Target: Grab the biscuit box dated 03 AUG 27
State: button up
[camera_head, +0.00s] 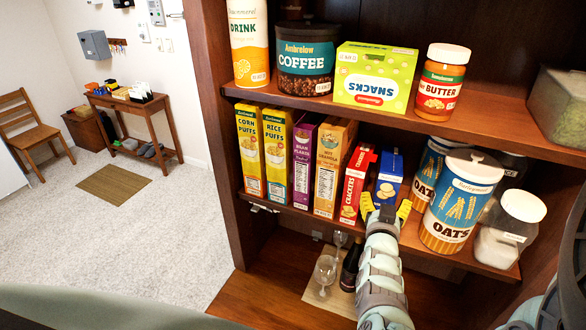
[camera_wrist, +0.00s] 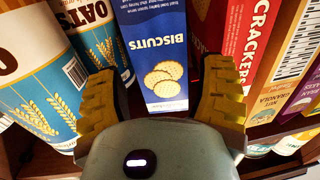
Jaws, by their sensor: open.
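A blue biscuit box (camera_head: 391,172) stands on the middle shelf between the red crackers box (camera_head: 356,184) and the oats containers. In the wrist view the blue box (camera_wrist: 158,45) shows the word BISCUITS and pictures of round biscuits. No date can be read on it. My gripper (camera_head: 386,208) is in front of its lower part. In the wrist view my gripper (camera_wrist: 160,82) is open, with one yellow finger on each side of the box face. Whether the fingers touch the box I cannot tell.
Crackers (camera_wrist: 248,35) and granola (camera_head: 331,168) boxes stand close on one side. Oats containers (camera_head: 459,200) stand on the other, with a white-lidded jar (camera_head: 508,228) beyond. The upper shelf holds coffee (camera_head: 304,60), snacks (camera_head: 375,75) and peanut butter (camera_head: 441,82). Glasses (camera_head: 325,270) stand below.

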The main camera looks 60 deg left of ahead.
jog(key=shift+p+x, duration=0.45)
jog(key=shift+x, duration=0.6)
jog(key=shift+c, duration=0.2)
jog(key=c, duration=0.9)
